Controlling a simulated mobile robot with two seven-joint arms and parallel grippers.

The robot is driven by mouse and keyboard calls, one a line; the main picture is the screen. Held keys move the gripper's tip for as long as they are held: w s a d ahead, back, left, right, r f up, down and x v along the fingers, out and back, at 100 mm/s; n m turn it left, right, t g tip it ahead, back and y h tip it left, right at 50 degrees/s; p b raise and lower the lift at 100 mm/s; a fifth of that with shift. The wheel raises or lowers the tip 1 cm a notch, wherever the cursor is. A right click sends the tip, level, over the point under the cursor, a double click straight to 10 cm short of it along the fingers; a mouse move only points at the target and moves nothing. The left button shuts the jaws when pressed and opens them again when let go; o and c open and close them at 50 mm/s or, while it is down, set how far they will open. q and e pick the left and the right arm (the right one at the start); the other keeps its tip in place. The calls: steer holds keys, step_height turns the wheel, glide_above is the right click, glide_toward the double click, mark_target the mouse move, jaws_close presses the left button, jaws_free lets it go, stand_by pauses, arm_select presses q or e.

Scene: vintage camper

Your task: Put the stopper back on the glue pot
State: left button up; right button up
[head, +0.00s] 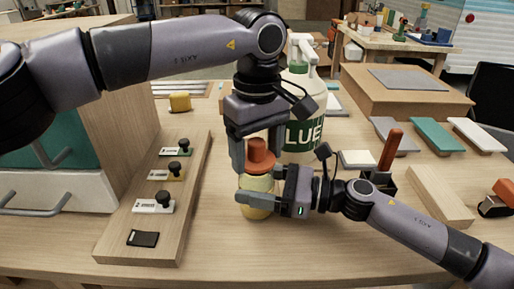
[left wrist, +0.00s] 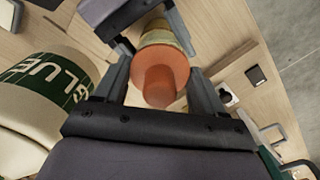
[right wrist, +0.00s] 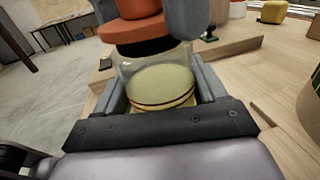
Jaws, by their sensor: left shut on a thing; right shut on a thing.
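The glue pot (head: 256,208) is a clear jar with pale yellow glue in it, upright at the table's middle. It fills the right wrist view's centre (right wrist: 160,82). My right gripper (head: 262,196) is shut on the pot's sides from the right. The orange-red stopper (head: 260,155) sits at the pot's mouth, and its wide disc shows over the glass in the right wrist view (right wrist: 135,30). My left gripper (head: 258,150) points down from above and is shut on the stopper, which also shows in the left wrist view (left wrist: 162,78). Whether the stopper is fully seated is unclear.
A large white bottle with a green GLUE label (head: 302,110) stands close behind the grippers. A wooden board (head: 190,190) with several stamps lies at left. A wooden block (head: 440,197) and a red-handled tool (head: 390,150) are at right. The front table strip is clear.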

arm_select(q)
steer(key=shift+f, duration=0.65)
steer(key=o, duration=1.1)
step_height(320, 180, up, 12)
steer(key=shift+r, duration=0.1)
arm_select(e)
steer(key=o, duration=1.6)
arm_select(q)
step_height(320, 180, down, 2)
steer(key=shift+b, duration=0.9)
arm_select(e)
steer(key=v, duration=0.6)
steer(key=shift+d+f, duration=0.1)
steer(key=shift+f, duration=0.05)
steer(key=shift+s+d, duration=0.15)
steer(key=shift+d, duration=0.3)
